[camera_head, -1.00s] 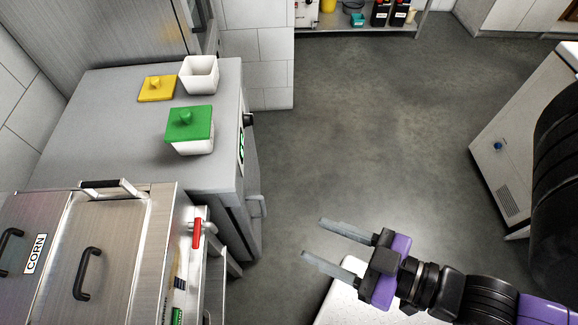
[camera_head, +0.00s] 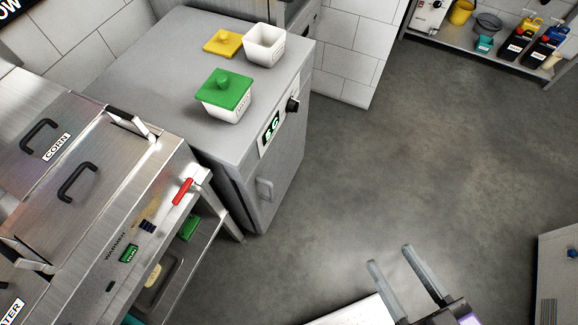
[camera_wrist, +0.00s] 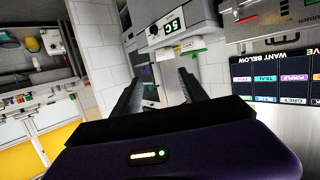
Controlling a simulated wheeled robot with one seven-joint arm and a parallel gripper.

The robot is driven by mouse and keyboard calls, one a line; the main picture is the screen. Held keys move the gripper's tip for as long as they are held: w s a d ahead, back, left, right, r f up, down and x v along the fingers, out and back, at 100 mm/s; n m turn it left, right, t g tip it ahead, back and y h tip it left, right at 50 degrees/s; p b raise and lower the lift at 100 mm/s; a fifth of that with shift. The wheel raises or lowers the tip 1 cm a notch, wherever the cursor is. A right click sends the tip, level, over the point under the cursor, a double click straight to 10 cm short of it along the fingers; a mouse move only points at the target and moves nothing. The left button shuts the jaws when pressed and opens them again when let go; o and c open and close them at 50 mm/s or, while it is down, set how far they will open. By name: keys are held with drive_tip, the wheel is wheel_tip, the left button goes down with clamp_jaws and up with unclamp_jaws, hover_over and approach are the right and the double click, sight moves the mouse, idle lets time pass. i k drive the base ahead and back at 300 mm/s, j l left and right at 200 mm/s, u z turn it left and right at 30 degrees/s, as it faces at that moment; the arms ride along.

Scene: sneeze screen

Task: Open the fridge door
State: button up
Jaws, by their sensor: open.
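The fridge (camera_head: 284,165) is a grey metal cabinet with a "5C" display (camera_head: 271,129), a black knob (camera_head: 292,104) and a small vertical handle (camera_head: 265,190) on its front. Its door looks closed. My gripper (camera_head: 390,256) is open and empty. It is in front of the fridge, to the right of and below the handle in the head view, clear of it. In the wrist view the "5C" display (camera_wrist: 173,25) shows beyond and above my fingers (camera_wrist: 160,84). The handle is not clear there.
A green-lidded container (camera_head: 224,95), a white open container (camera_head: 265,45) and a yellow lid (camera_head: 222,42) sit on the fridge. The floor (camera_head: 390,170) to its right is clear.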

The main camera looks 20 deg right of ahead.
sight(263, 193)
drive_tip(key=i+u, duration=0.25)
drive_tip(key=u, duration=0.15)
drive_tip(key=i+u, duration=0.25)
drive_tip(key=u, duration=0.2)
